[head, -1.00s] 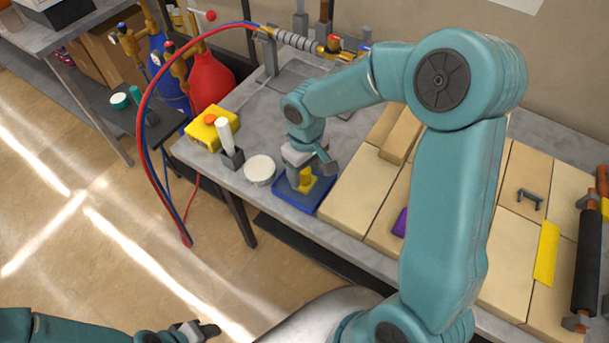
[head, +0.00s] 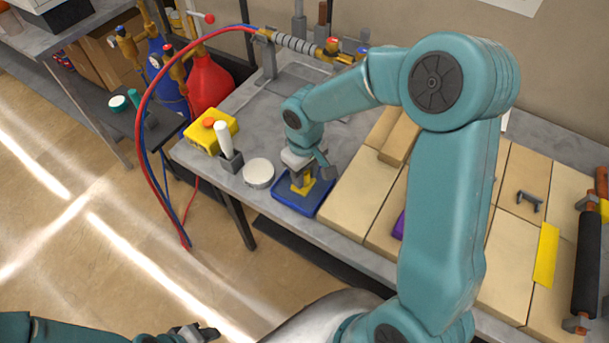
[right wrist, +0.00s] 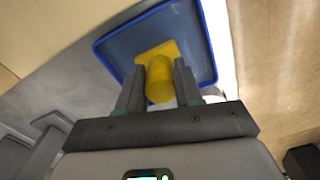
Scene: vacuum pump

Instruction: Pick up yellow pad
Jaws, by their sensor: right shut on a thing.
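The yellow pad (head: 306,188) is at the blue tray (head: 318,204), near the table's front edge. It has a rounded yellow knob, clear in the right wrist view (right wrist: 160,82), with a flat yellow base behind it. My right gripper (head: 301,180) points down over the tray and is shut on the pad's knob, one finger on each side. The pad's base shows against the tray floor; I cannot tell whether it touches it. My left gripper (head: 203,332) is low at the bottom left, away from the table; its jaw state is unclear.
A white round lid (head: 258,172) stands just left of the tray. Beyond it are a white-handled tool (head: 224,140) and a yellow box with a red button (head: 212,132). Beige panels (head: 358,190) lie close on the right. A red hose (head: 140,110) arcs at the left.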

